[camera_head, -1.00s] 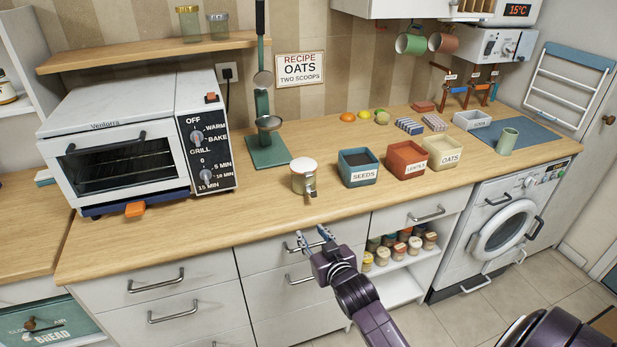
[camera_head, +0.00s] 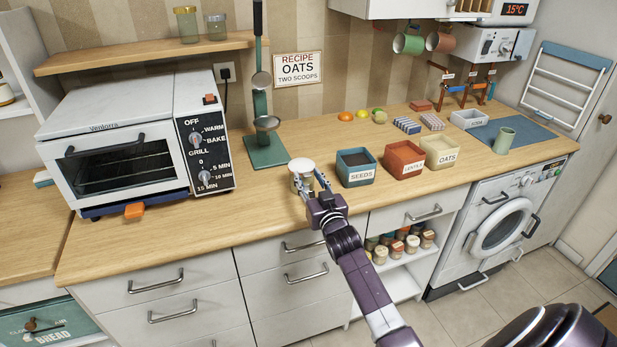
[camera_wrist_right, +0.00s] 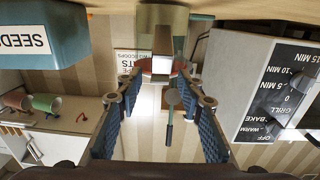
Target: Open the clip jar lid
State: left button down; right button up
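The clip jar (camera_head: 302,166) stands upright on the worktop, with a pale round lid that looks closed. In the right wrist view, which is upside down, the jar's glass body (camera_wrist_right: 178,22) is at the top centre. Its metal clip (camera_wrist_right: 161,66) and a reddish seal face the gripper. My right gripper (camera_head: 309,182) is open at the front of the jar, its fingers left and right of the clip. In the wrist view the gap between the fingers (camera_wrist_right: 160,86) is empty; contact cannot be told. My left gripper is not in view.
The seeds box (camera_head: 357,168) stands close to the right of the jar, then the lentils box (camera_head: 404,160) and oats box (camera_head: 440,153). A green stand (camera_head: 266,151) with a ladle is behind left. The oven (camera_head: 130,150) is farther left. The worktop left of the jar is clear.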

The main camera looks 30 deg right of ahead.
jog(key=shift+w, duration=0.1)
jog(key=shift+c, duration=0.5)
grip_shut()
jog(key=shift+w+r, duration=0.1)
jog(key=shift+r, duration=0.1)
